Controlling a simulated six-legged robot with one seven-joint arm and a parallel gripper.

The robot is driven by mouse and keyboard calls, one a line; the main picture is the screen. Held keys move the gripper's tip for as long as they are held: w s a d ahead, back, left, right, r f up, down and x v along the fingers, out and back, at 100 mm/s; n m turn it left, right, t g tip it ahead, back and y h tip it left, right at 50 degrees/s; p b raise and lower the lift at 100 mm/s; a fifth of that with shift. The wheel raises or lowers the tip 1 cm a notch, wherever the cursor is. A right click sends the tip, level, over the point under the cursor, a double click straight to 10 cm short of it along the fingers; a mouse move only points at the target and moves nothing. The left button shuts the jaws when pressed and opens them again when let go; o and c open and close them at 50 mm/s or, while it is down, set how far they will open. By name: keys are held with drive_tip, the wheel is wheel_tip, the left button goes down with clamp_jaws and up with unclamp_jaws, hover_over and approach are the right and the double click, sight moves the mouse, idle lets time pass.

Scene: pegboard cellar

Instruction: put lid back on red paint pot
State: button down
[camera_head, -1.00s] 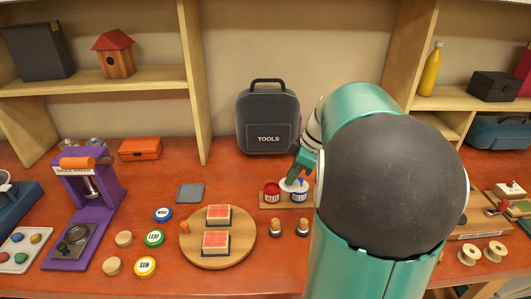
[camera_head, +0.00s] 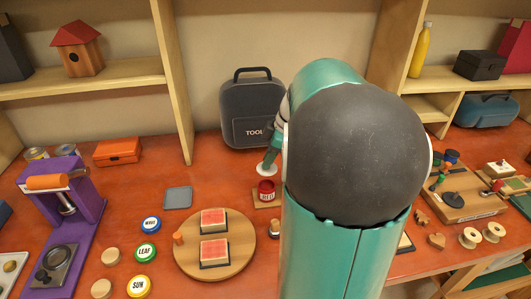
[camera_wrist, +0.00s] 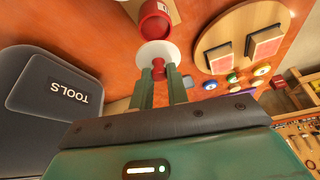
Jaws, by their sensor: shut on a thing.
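The red paint pot (camera_head: 266,192) stands on a small wooden board, its mouth uncovered and dark red inside. It also shows at the top of the wrist view (camera_wrist: 153,28). My gripper (camera_head: 270,160) is shut on the red knob of a white round lid (camera_head: 266,169). In the wrist view, the fingers (camera_wrist: 158,72) grip the knob and the lid (camera_wrist: 157,52) overlaps the pot's near edge. In the head view the lid appears just above and behind the pot's rim, apart from it. My arm hides the blue pot's place.
The grey tool case (camera_head: 252,112) stands close behind the pot. A round wooden board (camera_head: 240,263) with two red-topped pads lies in front to the left. A stamp (camera_head: 274,229) stands in front of the pot. Bare bench lies left of the pot.

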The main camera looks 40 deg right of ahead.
sight(272, 168)
drive_tip(key=shift+f, duration=0.55)
drive_tip(key=shift+s+f, duration=0.15)
drive_tip(key=shift+f, duration=2.1)
drive_tip(key=shift+f, duration=0.15)
drive_tip(key=c, duration=0.8)
unclamp_jaws()
drive_tip(key=shift+r, duration=3.5)
